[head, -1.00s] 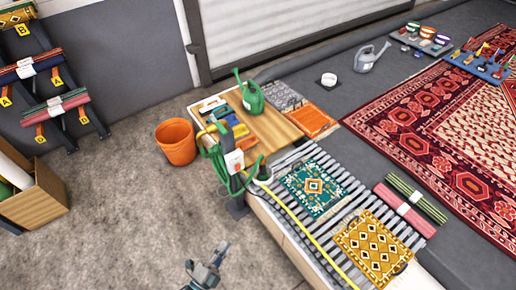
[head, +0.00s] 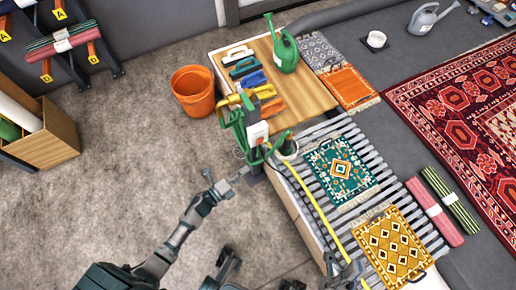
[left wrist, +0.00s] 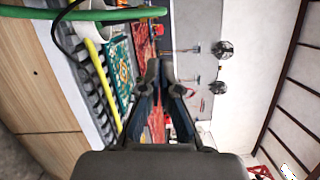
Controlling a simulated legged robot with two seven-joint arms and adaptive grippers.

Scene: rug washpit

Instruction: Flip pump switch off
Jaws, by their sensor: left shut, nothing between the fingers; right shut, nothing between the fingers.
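The pump post carries a white and orange switch box (head: 256,133), with a green hose (head: 236,122) looped around it. The switch lever itself is too small to make out. My left gripper (head: 238,175) is shut and empty, low and left of the switch box, apart from it in the picture. Its closed fingers (left wrist: 160,88) fill the middle of the left wrist view, with the green hose (left wrist: 90,15) crossing at top left. The switch box does not show clearly there. My right gripper (head: 346,270) is shut and empty at the bottom, near the grating's front edge.
An orange bucket (head: 193,92) stands left of the wooden table (head: 304,96), which holds brushes and a green watering can (head: 284,52). Small rugs lie on the slatted grating (head: 318,178). A yellow hose (head: 312,200) runs along it.

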